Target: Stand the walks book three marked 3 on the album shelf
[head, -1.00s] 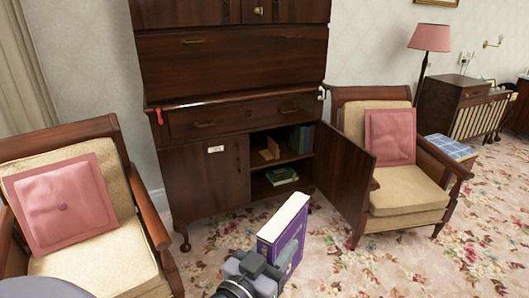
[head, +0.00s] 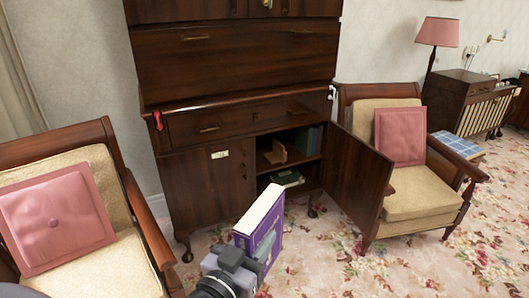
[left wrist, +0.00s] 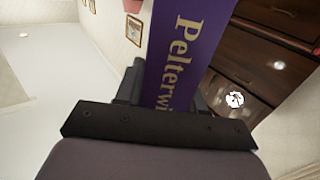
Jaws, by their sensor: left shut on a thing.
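My left gripper (head: 236,264) is shut on a purple book (head: 262,232), which it holds upright in front of the cabinet with its pale page edges facing up. My right gripper is not in view.
The open cabinet door (head: 353,185) sticks out to the right of the compartment. Armchairs with pink cushions stand at the left (head: 58,215) and right (head: 400,137). More books (head: 287,178) lie flat below the shelf. Flowered carpet is clear in front.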

